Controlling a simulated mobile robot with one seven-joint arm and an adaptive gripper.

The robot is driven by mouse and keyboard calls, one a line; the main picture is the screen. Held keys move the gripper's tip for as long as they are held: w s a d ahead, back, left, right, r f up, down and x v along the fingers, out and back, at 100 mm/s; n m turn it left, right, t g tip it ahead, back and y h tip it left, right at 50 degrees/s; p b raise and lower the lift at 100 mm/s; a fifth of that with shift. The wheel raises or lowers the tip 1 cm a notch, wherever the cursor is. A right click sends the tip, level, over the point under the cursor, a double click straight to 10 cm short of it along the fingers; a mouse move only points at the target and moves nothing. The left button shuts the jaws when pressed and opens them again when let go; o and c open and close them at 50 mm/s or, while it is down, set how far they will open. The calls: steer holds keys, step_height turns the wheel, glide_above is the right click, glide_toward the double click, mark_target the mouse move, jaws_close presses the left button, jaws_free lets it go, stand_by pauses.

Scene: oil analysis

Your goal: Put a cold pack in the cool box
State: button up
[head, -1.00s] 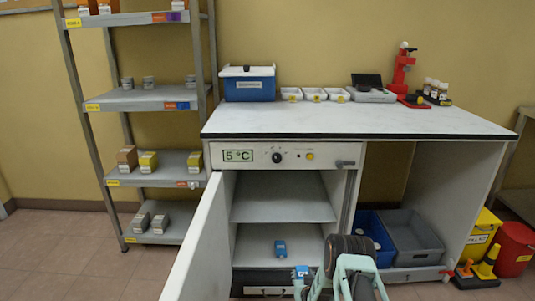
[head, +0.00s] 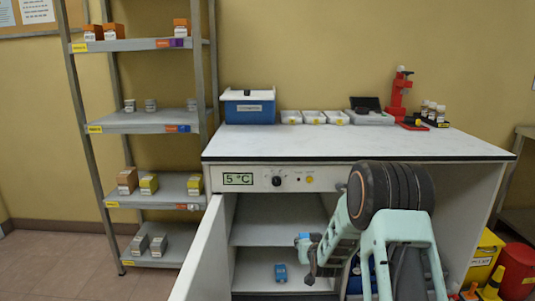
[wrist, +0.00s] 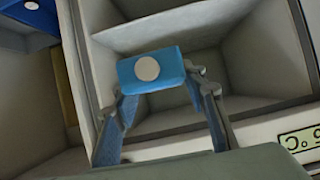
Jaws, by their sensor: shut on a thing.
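My gripper (wrist: 158,92) is shut on a blue cold pack (wrist: 150,69) with a white round mark, seen between its fingers in the wrist view. In the head view my gripper (head: 308,258) is in front of the open fridge's right side, with the held pack (head: 302,239) partly showing. Another blue cold pack (head: 281,272) lies on the fridge's lower shelf (head: 255,276). The cool box (head: 249,107) is blue with a white lid and stands at the back left of the bench top. Its lid looks closed.
The fridge door (head: 203,252) stands open to the left. The bench top (head: 350,143) is clear in front. White trays (head: 313,117), a red instrument (head: 398,97) and small bottles stand along its back. A shelf rack (head: 150,122) stands at the left.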

steer(key=s+r, duration=0.1)
steer(key=r, duration=0.2)
steer(key=s+r, duration=0.2)
steer(key=r, duration=0.1)
steer(key=s+r, duration=0.1)
steer(key=r, duration=0.3)
steer(key=shift+s+a, duration=0.1)
steer(key=shift+s, duration=0.3)
steer(key=s+r, duration=0.8)
step_height(320, 180, up, 38)
steer(key=p, duration=3.8)
steer(key=s+f, duration=0.3)
steer(key=f, duration=0.3)
steer(key=s+f, duration=0.4)
steer(key=f, duration=0.3)
steer(key=shift+f, duration=0.25)
steer(key=shift+w, duration=0.1)
